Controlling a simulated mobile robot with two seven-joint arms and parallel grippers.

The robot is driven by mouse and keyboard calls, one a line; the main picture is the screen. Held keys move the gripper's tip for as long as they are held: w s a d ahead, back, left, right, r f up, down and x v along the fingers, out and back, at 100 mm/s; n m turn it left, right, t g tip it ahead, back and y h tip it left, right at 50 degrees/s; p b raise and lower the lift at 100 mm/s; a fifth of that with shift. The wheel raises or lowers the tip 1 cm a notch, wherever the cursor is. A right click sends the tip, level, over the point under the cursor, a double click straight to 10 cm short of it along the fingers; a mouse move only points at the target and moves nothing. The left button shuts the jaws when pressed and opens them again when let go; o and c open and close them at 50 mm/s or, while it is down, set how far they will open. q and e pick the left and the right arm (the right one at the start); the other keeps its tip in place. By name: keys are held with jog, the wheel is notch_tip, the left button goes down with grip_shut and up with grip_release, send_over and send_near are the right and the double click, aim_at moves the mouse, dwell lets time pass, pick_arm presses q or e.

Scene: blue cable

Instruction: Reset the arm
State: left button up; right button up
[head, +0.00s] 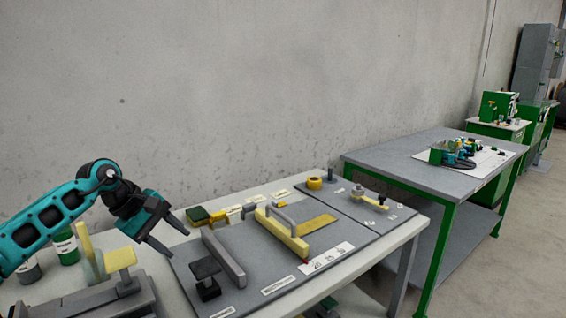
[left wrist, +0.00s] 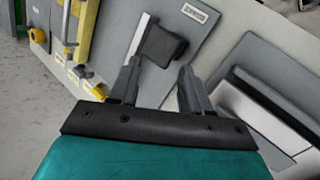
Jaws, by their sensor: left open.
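My left gripper (head: 172,238) shows in the head view at the left, above the table's left part. Its fingers are apart and nothing is between them. In the left wrist view the same gripper (left wrist: 155,80) is open, with a dark block (left wrist: 162,45) on the grey board beyond its fingertips. My right gripper is not in view. I cannot make out a blue cable in either view.
A green-framed table (head: 400,163) stands to the right. A concrete wall (head: 250,90) rises behind.

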pick_arm(q)
jog(key=s+d+r+n+t+h, duration=0.25)
jog(key=d+n+t+h, duration=0.2)
jog(key=d+n, duration=0.4)
jog(key=s+d+r+n+t+h, duration=0.1)
jog(key=d+r+n+t+h, duration=0.3)
jog(key=d, duration=0.7)
jog(key=s+a+f+m+t+y, duration=0.1)
jog(key=s+a+f+m+y, duration=0.6)
jog(key=m, duration=1)
jog(key=s+a+f+m+t+y, duration=0.1)
jog(key=s+a+f+m+y, duration=0.55)
jog(key=m, duration=1.15)
jog(key=s+d+f+n+g, duration=0.1)
jog(key=s+f+n+g, duration=0.4)
jog(key=s, duration=0.4)
jog(key=s+f+n+g, duration=0.5)
jog(key=s, duration=0.5)
jog(key=w+d+f+m+t+h+p, duration=0.1)
jog(key=w+d+f+t, duration=0.2)
jog(key=w+f+t, duration=0.4)
jog(key=shift+w+f, duration=0.15)
jog(key=shift+w, duration=0.1)
